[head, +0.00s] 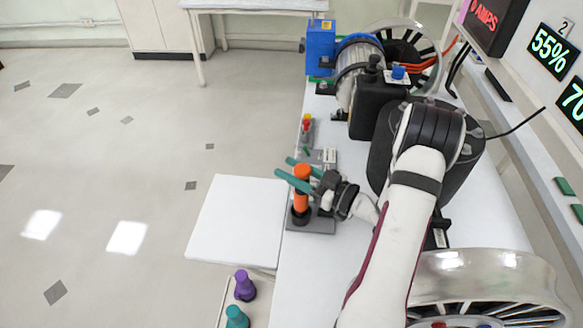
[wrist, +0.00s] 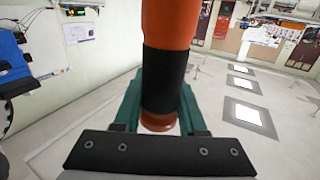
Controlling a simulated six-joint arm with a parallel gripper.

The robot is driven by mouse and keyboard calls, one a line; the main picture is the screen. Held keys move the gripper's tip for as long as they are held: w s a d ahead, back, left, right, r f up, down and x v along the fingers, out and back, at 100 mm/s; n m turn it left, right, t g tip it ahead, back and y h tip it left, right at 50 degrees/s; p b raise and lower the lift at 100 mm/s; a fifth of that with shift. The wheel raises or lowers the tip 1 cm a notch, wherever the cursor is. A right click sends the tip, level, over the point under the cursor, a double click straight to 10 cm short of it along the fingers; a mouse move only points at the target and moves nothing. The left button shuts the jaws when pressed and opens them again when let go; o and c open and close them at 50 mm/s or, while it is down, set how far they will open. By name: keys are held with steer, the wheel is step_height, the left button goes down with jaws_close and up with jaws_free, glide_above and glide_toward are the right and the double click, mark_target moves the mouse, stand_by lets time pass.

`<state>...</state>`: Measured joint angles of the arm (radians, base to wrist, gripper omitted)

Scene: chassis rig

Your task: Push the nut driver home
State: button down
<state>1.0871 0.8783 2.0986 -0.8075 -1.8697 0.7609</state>
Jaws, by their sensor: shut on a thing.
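The nut driver (head: 302,190) is an upright orange handle with a black band, standing over a dark grey plate (head: 322,224) at the left edge of the white bench. Its lower end meets a black collar (head: 300,215); I cannot tell how deep it sits. My gripper (head: 285,168) comes from the right with its teal fingers on either side of the orange part. In the wrist view the nut driver (wrist: 165,75) stands between the teal fingers of my gripper (wrist: 158,115), which is shut on it. A reddish-brown end shows below the black band.
Small tools with red and yellow parts (head: 306,125) stand behind on the bench. A white panel (head: 237,222) lies to the left. Purple (head: 244,286) and teal (head: 237,318) pieces stand at the front. A motor assembly (head: 360,75) and wheel (head: 490,285) flank my arm.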

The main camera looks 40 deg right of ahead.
steer(key=shift+f, duration=0.45)
stand_by(0.4)
steer(key=shift+c, duration=1.9)
jaws_free()
